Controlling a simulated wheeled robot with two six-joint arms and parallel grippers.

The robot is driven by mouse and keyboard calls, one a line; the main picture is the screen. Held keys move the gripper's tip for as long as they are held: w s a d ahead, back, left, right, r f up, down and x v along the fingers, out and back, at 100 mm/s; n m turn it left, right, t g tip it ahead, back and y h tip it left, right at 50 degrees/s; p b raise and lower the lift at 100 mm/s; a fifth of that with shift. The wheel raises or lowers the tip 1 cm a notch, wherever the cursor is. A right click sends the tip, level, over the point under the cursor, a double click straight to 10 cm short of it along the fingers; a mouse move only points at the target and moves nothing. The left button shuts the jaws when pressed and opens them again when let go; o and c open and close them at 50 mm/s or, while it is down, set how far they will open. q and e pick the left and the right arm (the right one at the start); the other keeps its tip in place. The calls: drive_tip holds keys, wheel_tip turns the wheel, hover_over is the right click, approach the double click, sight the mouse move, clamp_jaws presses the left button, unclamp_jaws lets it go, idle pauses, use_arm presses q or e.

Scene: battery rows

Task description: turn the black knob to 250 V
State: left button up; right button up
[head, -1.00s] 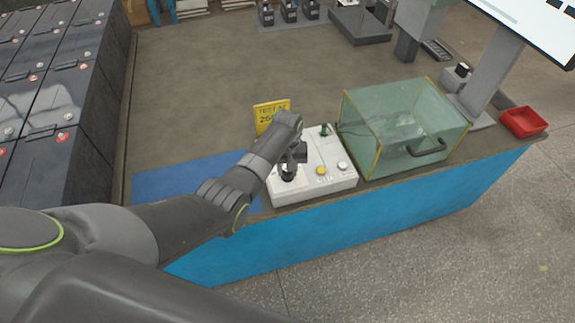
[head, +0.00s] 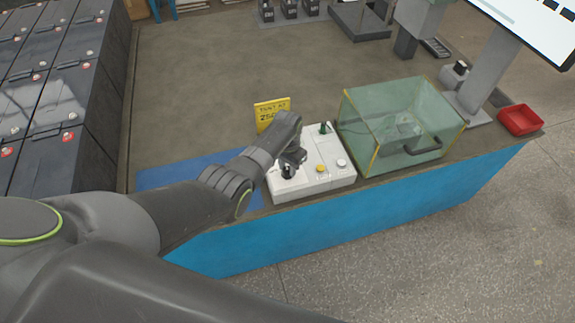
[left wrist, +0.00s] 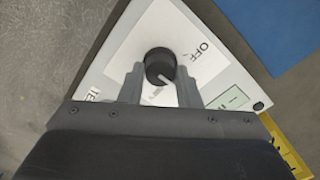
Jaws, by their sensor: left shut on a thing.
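The black knob (left wrist: 159,62) is on the white top of the test box (head: 335,177), at its left part in the head view. A white pointer line on the knob points to the lower right in the left wrist view, away from the printed OFF. Another printed mark below the knob is too small to read. My left gripper (left wrist: 161,75) is shut on the knob, one finger on each side. In the head view my gripper (head: 290,163) hides most of the knob. The yellow sign (head: 271,111) behind the box reads TEST AT 250. My right gripper is not in view.
A glass case (head: 385,120) stands close on the right. A blue mat (head: 165,175) lies left. Large batteries (head: 60,90) stand far left.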

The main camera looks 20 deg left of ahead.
sight(287, 169)
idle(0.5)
use_arm(q)
drive_tip(key=o, duration=1)
drive_tip(key=shift+c, duration=0.2)
drive_tip(key=shift+w+r, duration=0.1)
drive_tip(key=shift+r, duration=0.45)
wheel_tip(287, 169, up, 16)
drive_tip(key=shift+r, duration=0.2)
